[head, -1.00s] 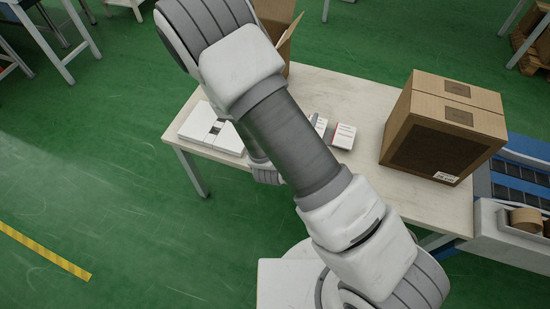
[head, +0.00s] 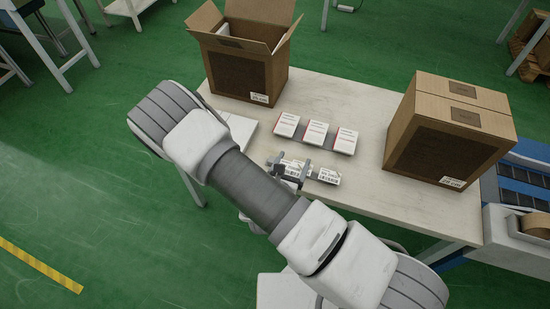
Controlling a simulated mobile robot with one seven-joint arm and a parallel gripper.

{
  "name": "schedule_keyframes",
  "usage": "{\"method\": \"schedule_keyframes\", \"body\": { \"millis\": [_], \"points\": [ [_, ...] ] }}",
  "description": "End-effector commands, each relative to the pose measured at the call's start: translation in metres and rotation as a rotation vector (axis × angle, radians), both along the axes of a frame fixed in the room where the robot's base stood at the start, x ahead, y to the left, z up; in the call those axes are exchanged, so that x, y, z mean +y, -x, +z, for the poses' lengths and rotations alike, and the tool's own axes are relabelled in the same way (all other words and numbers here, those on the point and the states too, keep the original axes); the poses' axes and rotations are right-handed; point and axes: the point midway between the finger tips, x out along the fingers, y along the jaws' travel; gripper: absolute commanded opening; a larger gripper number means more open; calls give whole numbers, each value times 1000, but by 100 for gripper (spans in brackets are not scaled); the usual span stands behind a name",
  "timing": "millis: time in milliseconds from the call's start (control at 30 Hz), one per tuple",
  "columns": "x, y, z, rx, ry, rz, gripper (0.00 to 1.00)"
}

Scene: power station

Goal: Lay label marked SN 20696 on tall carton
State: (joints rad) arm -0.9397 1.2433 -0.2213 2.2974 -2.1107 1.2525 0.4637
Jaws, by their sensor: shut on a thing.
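My gripper (head: 290,173) is low over the table's front edge, left of middle, shut on a small white label (head: 292,168) with dark print. A second white label (head: 329,176) lies just right of it. The print is too small to read, so I cannot tell which is SN 20696. Two brown cartons stand on the table: an open carton (head: 262,78) with raised flaps at the back left, and a closed carton (head: 480,97) at the right. Each has a dark front panel and a small white sticker. I cannot tell for certain which is the tall carton.
Three small white boxes (head: 316,132) stand in a row on the pale table (head: 365,105), between the cartons and behind the labels. A white stack (head: 240,128) is partly hidden by my arm. A blue conveyor (head: 522,180) adjoins the right end.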

Motion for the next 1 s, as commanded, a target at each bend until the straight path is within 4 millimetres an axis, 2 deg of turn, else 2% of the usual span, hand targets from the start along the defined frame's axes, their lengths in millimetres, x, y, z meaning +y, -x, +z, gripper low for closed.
{"method": "schedule_keyframes", "body": {
  "millis": [400, 500, 733, 1000],
  "points": [
    [34, -80, -55, -4, -1, 0, 35],
    [40, -93, -63, -2, 0, 0, 35],
    [44, -103, -72, 0, 1, 0, 35],
    [44, -103, -104, 0, 0, 0, 35]
  ]
}}
